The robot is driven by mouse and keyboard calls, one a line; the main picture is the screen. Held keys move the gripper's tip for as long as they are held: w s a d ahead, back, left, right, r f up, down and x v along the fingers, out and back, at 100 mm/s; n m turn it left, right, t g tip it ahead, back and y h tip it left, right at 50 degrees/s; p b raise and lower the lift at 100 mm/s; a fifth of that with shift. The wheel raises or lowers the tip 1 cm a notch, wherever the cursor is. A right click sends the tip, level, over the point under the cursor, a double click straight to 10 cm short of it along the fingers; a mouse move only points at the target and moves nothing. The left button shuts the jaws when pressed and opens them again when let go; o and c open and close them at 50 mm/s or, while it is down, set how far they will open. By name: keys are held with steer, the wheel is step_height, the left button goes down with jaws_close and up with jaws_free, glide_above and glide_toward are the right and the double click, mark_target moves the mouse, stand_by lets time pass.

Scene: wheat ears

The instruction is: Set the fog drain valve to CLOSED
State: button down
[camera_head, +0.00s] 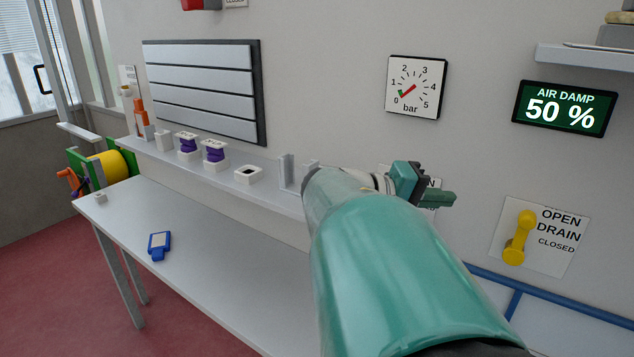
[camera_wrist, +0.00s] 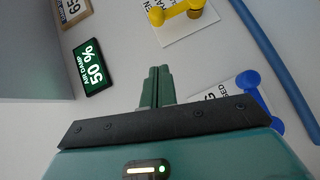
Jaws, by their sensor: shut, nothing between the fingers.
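The drain valve has a yellow lever (camera_head: 519,238) on a white plate (camera_head: 558,255) reading OPEN, DRAIN and CLOSED, on the wall at right in the head view. The lever stands nearly upright, its top end beside OPEN, leaning slightly right. I cannot tell which end is the pivot. In the wrist view the yellow lever (camera_wrist: 178,11) is at the top edge, partly cut off. My gripper (camera_head: 452,199) is shut and empty, left of the plate and apart from the lever. Its fingers (camera_wrist: 159,72) point up toward the lever in the wrist view.
A blue lever (camera_wrist: 249,90) on another plate is close right of my fingers. A blue pipe (camera_head: 545,305) runs below the drain plate. The AIR DAMP display (camera_head: 563,109) reads 50 %. A gauge (camera_head: 416,87) hangs above my arm. A bench (camera_head: 210,245) stands left.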

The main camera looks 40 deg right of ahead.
glide_toward(520, 213)
steer(key=w+d, duration=0.1)
steer(key=d, duration=0.2)
steer(key=s, duration=0.1)
steer(key=s+d, duration=0.1)
steer(key=s, duration=0.2)
steer(key=shift+d+f, duration=0.35)
steer(key=shift+f, duration=0.05)
